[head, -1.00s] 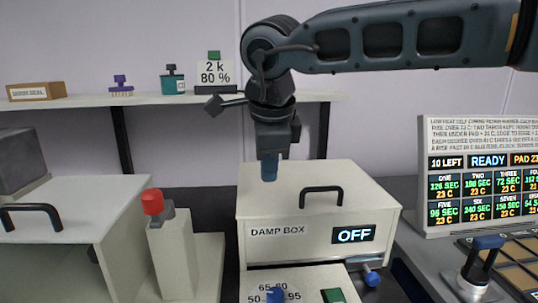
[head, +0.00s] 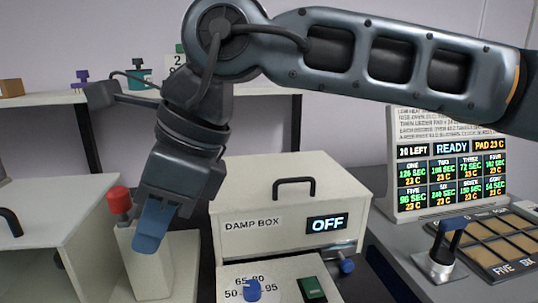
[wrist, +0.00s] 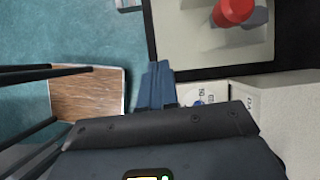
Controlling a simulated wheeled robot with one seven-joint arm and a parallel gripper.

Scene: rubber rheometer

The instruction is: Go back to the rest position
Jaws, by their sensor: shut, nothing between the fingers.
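My gripper (head: 153,225) hangs from my arm at the left of centre in the head view, pointing down and a little left. Its blue fingers are shut with nothing between them. They are in front of the pale post with the red knob (head: 119,199); I cannot tell the gap. In the wrist view the blue fingers (wrist: 156,85) are together, and the red knob (wrist: 235,11) is at the upper right, apart from them.
The white damp box (head: 290,200), display OFF, stands right of my gripper. A dial panel (head: 272,284) is in front. A sign reading READY (head: 450,165) and a pad tray (head: 500,245) are at the right. A shelf (head: 45,101) runs behind my arm. A brown wooden surface (wrist: 88,95) shows in the wrist view.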

